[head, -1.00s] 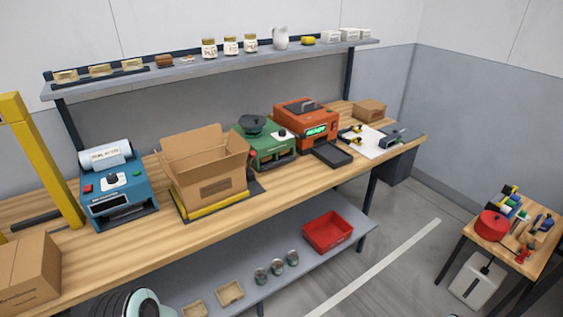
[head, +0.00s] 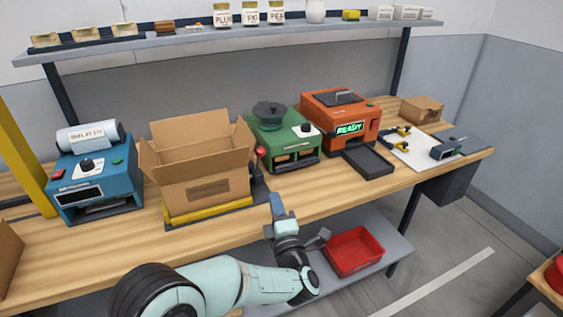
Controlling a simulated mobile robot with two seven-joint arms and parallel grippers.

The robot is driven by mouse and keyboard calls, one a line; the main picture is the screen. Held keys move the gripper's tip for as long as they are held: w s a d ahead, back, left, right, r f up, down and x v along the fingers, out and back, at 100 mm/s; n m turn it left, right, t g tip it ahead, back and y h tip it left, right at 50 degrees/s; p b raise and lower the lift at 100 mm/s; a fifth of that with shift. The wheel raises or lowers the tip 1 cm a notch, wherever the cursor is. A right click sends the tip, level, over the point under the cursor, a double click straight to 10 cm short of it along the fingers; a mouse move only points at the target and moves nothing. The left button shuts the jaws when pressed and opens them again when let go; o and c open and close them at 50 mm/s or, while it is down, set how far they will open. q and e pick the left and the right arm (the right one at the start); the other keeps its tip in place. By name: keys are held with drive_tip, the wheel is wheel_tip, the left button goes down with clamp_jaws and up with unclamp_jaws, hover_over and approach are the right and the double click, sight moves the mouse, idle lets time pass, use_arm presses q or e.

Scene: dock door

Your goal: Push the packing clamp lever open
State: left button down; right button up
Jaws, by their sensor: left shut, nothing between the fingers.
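An open cardboard box (head: 205,180) stands on the bench with its flaps up. A yellow bar (head: 208,214) runs along its front foot, with a dark plate (head: 261,190) at its right. A small red knob (head: 261,152) shows between the box and the green machine; I cannot tell for sure whether it is the clamp lever's end. My left gripper (head: 278,203) is shut and empty. In the picture it overlaps the bench's front edge, just right of the yellow bar, and looks apart from the box. My right gripper is not in view.
A blue label machine (head: 95,185) stands left of the box. A green machine (head: 285,145) and an orange machine (head: 340,115) stand to its right. A red bin (head: 354,252) sits on the lower shelf. The bench front right of the gripper is clear.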

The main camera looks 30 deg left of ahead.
sight(259, 151)
use_arm(q)
drive_tip(key=shift+s+a+r, duration=0.1)
drive_tip(key=shift+s+r, duration=0.05)
drive_tip(key=shift+s, duration=0.05)
drive_tip(key=p+x, duration=0.2)
drive_tip(key=x, duration=1.2)
drive_tip(key=shift+w, duration=0.1)
drive_tip(key=shift+a+r+p, duration=0.1)
drive_tip(key=shift+r+p, duration=0.15)
drive_tip(key=shift+p, duration=0.25)
drive_tip(key=r+g+p, duration=0.1)
drive_tip(key=p, duration=0.1)
drive_tip(key=w+a+r+g+h+p, duration=0.1)
drive_tip(key=p, duration=0.1)
drive_tip(key=shift+w+a+h+p, duration=0.2)
drive_tip(key=shift+a+h+p, duration=0.05)
drive_tip(key=shift+h+p, duration=0.05)
drive_tip(key=shift+w+a+f+p, duration=0.1)
drive_tip(key=shift+w+p, duration=0.05)
drive_tip(key=shift+p, duration=0.15)
drive_tip(key=shift+f+n, duration=0.1)
drive_tip(key=shift+n, duration=0.2)
